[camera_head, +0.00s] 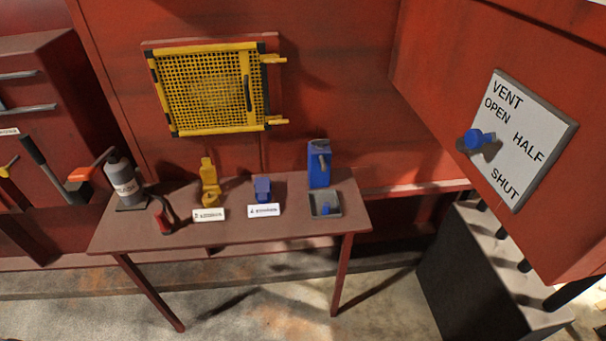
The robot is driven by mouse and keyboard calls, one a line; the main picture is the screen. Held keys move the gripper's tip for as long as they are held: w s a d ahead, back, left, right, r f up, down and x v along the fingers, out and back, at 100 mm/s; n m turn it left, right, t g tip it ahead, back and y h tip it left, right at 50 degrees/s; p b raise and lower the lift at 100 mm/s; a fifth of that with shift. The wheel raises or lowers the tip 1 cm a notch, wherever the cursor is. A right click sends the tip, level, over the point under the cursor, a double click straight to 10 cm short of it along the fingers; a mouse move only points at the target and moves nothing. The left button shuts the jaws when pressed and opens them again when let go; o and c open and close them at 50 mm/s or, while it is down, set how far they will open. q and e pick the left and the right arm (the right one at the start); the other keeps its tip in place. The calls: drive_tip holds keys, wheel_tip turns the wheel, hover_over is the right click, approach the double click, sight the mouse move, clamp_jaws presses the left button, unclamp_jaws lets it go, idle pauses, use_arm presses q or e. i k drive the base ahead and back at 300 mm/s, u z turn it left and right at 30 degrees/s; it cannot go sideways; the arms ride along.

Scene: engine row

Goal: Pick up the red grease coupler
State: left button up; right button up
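A small red piece, which looks like the red grease coupler (163,217), is at the left part of the brown table (265,229). A dark curved hose (161,197) runs close beside it, toward a grey cylinder (123,182) at the table's left end. Whether the hose joins the red piece is too small to tell. Neither of my grippers shows in the head view.
Yellow (210,184) and blue (262,189) devices stand behind white labels. A blue dispenser (320,164) stands behind a grey tray (335,203). A yellow mesh guard (211,90) hangs behind. A red cabinet with a vent plate (519,128) juts in at right.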

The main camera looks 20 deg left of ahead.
sight(167, 229)
drive_tip(key=u, duration=1.25)
